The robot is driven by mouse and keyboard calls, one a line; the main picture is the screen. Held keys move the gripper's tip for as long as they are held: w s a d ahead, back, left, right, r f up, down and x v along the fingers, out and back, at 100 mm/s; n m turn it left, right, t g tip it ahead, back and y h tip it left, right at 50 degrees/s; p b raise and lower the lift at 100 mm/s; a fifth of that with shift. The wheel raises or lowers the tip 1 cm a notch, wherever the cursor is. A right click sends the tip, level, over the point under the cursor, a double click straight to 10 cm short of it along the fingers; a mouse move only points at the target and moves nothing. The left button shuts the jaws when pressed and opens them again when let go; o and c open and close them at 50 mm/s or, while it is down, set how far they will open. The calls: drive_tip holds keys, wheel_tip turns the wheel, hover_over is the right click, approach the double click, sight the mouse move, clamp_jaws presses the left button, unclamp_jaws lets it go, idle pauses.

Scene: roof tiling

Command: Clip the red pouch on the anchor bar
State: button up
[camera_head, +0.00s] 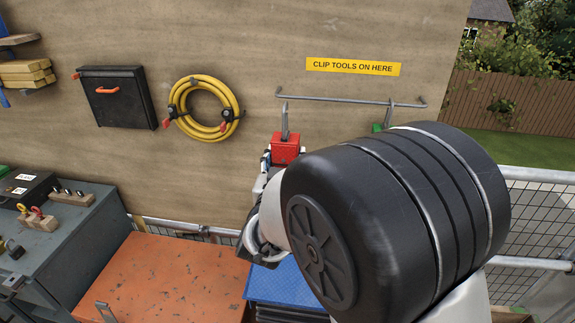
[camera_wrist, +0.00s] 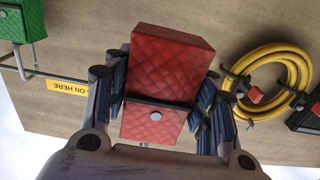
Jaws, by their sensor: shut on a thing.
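The red pouch (camera_head: 286,148) is a quilted box with a grey metal hook on top. In the wrist view the red pouch (camera_wrist: 170,65) sits between the two blue-padded fingers of my gripper (camera_wrist: 168,88), which is shut on its sides. The anchor bar (camera_head: 335,98) is a thin grey rail on the wooden wall. The pouch's hook rises close to the bar's left end; I cannot tell if it touches. In the head view my gripper (camera_head: 266,172) is mostly hidden behind my black arm joint.
A green pouch (camera_wrist: 22,20) hangs on the bar's right part, mostly hidden in the head view. A yellow sign (camera_head: 353,66) is above the bar. A coiled yellow hose (camera_head: 205,108) and a black case (camera_head: 117,97) are on the wall to the left. A blue step (camera_head: 280,286) stands below.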

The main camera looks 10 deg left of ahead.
drive_tip(key=shift+w+d+r, duration=0.15)
drive_tip(key=shift+w, duration=0.55)
drive_tip(key=w+p, duration=0.1)
drive_tip(key=w, duration=0.6)
drive_tip(key=shift+d, duration=0.2)
drive_tip(key=shift+s, duration=0.15)
drive_tip(key=shift+w, duration=0.2)
drive_tip(key=shift+w, duration=0.6)
drive_tip(key=shift+w, duration=0.1)
